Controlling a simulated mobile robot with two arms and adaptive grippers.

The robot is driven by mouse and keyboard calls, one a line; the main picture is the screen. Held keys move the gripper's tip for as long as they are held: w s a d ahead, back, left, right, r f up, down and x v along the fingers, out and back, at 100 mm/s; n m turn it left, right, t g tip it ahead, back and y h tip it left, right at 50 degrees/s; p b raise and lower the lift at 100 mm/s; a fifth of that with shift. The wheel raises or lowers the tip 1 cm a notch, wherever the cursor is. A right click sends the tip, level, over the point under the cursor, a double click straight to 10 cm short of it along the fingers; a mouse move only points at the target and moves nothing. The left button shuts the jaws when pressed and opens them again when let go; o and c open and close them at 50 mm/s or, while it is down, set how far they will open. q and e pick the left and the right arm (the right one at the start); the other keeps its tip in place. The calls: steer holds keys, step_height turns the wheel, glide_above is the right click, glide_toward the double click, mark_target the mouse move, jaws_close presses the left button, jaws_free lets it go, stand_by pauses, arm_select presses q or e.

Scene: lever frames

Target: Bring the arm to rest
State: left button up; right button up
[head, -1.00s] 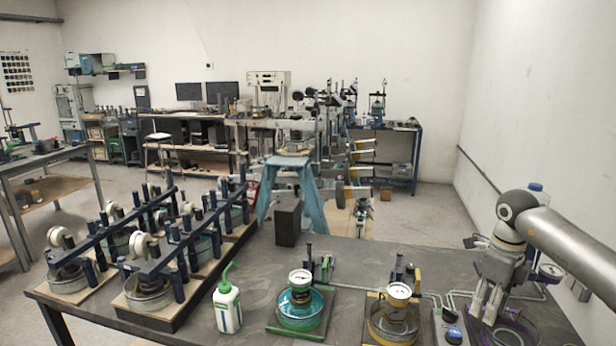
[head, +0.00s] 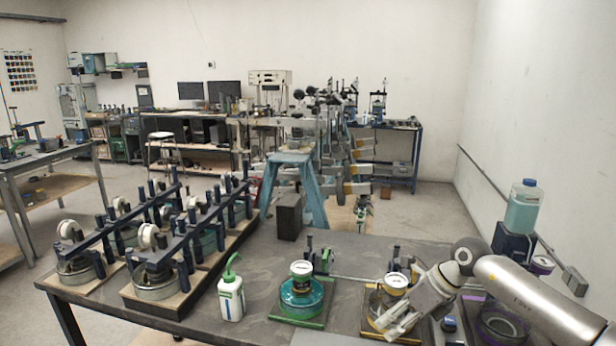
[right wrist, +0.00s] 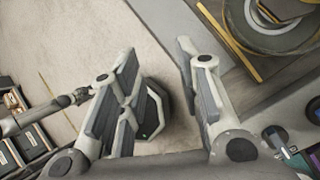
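My right arm comes in from the right edge of the head view, above the right end of the dark workbench (head: 268,264). My right gripper (head: 398,325) hangs low in front of the yellow-edged lever frame (head: 372,318) and hides part of it. The yellow-edged frame (right wrist: 236,52) also shows there at the upper right, beside the right finger. My left gripper is not seen in the head view.
A green-edged frame (head: 301,300) and a white bottle with green spout (head: 231,298) stand left of the gripper. Several lever frames (head: 150,270) fill the bench's left. A purple-rimmed dish (head: 503,325) and a blue-capped jug (head: 523,208) are at the right.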

steer(key=s+a+y, duration=0.2)
steer(key=a+y, duration=0.3)
steer(key=a, duration=0.7)
steer(key=s+a+r+m+t+y, duration=0.2)
steer(key=a+r+m+t+y, duration=0.4)
steer(key=a+r+m+t, duration=0.35)
steer(key=d+m+t+h, duration=0.75)
steer(key=d+m, duration=0.25)
steer(key=m, duration=0.6)
steer(key=s+d+f+m+g+h, duration=0.4)
steer(key=s+d+f+m+h, duration=0.1)
steer(key=d+f+m+h, duration=0.5)
steer(key=s+d+f+m+g, duration=0.1)
steer(key=s+f+m+g, duration=0.3)
steer(key=s, duration=0.5)
steer(key=s+d+f+m+g, duration=0.1)
steer(key=s+f+g, duration=0.4)
steer(key=s, duration=0.4)
steer(key=s+d+f+m+g, duration=0.1)
steer(key=s+f+m+g, duration=0.15)
steer(key=s+f, duration=0.5)
step_height(320, 180, down, 25)
steer(key=s+g, duration=0.1)
steer(key=s, duration=0.1)
steer(key=s+d+f+g, duration=0.1)
steer(key=s+d+f, duration=0.2)
steer(key=s+f, duration=1.3)
steer(key=shift+s+d+f+n, duration=0.15)
steer(key=shift+s+f+n, duration=0.1)
steer(key=shift+s+n, duration=0.1)
